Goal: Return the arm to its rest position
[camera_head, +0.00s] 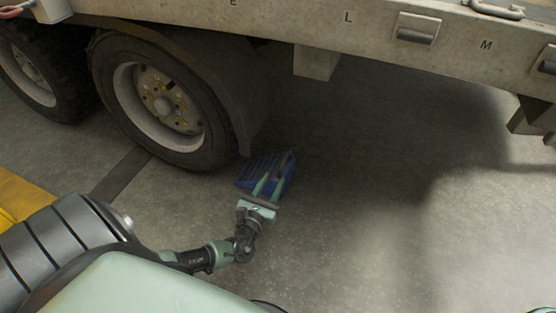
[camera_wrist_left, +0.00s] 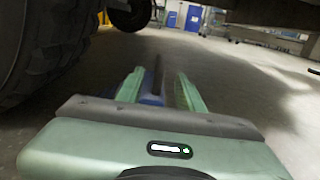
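A ribbed blue wheel chock (camera_head: 252,172) lies on the floor beside the trailer's tyre (camera_head: 165,102), with a dark handle on its right side. My left gripper (camera_head: 271,182) is at the near side of the chock, its two green fingers pointing at it. In the left wrist view the fingers (camera_wrist_left: 160,80) stand apart, with the blue chock (camera_wrist_left: 151,99) and its upright handle showing between and beyond them. I see no finger clearly pressing on the chock. My right gripper is not in view.
The trailer's side beam (camera_head: 360,38) runs across the top, with a fender over the tyre. A second wheel (camera_head: 28,65) stands at the left. A yellow object (camera_head: 18,197) is at the left edge. The floor to the right of the gripper is clear.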

